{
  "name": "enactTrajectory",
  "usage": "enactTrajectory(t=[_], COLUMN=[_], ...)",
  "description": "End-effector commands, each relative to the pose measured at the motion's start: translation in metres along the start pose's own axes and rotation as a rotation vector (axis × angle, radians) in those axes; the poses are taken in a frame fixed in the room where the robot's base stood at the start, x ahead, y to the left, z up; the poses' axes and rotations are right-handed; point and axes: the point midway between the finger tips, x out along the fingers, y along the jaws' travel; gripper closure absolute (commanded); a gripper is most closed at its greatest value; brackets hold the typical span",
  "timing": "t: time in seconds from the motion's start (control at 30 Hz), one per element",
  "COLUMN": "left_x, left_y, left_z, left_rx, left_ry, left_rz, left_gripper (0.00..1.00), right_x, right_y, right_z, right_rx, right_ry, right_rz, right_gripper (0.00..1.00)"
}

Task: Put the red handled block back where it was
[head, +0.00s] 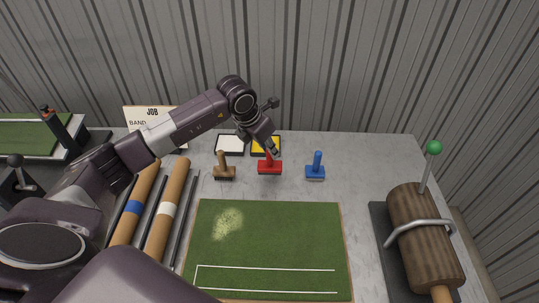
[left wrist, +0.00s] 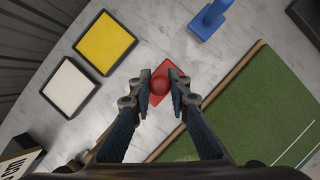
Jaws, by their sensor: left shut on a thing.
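The red handled block (head: 269,167) stands upright near the back of the grey table, between a brown handled block (head: 224,172) and a blue handled block (head: 316,171). My left gripper (head: 272,150) reaches it from above and is shut on its handle. In the left wrist view the round red handle top (left wrist: 160,85) lies between the two fingertips, with part of the red base showing behind. The block appears to be on or very near the table; any small gap under it cannot be told. My right gripper is not in view.
A white pad (head: 229,144) and a yellow pad (head: 272,146) lie behind the blocks. A green turf board (head: 268,245) lies in front. A wooden roller (head: 425,240) stands right.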

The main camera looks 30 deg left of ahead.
Motion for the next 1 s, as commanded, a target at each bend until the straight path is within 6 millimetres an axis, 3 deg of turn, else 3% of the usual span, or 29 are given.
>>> enactTrajectory(t=[0.23, 0.63, 0.67, 0.8, 1.0], left_x=[0.029, 0.036, 0.035, 0.035, 0.035], left_y=[-0.001, 0.000, 0.000, 0.000, 0.000], left_z=[-0.013, -0.015, -0.015, -0.016, -0.015], left_rx=[0.001, 0.001, 0.001, 0.001, 0.001], left_ry=[0.002, 0.000, 0.002, 0.003, 0.003], left_rz=[0.000, 0.000, 0.000, 0.000, 0.000], left_gripper=[1.00, 1.00, 0.80, 0.66, 0.66], right_x=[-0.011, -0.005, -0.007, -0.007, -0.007], right_y=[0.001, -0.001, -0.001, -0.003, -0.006], right_z=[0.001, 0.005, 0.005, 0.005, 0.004], right_rx=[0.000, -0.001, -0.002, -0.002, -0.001], right_ry=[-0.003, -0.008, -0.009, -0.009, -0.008], right_rz=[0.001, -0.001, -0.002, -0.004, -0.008], right_gripper=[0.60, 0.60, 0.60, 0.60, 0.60])
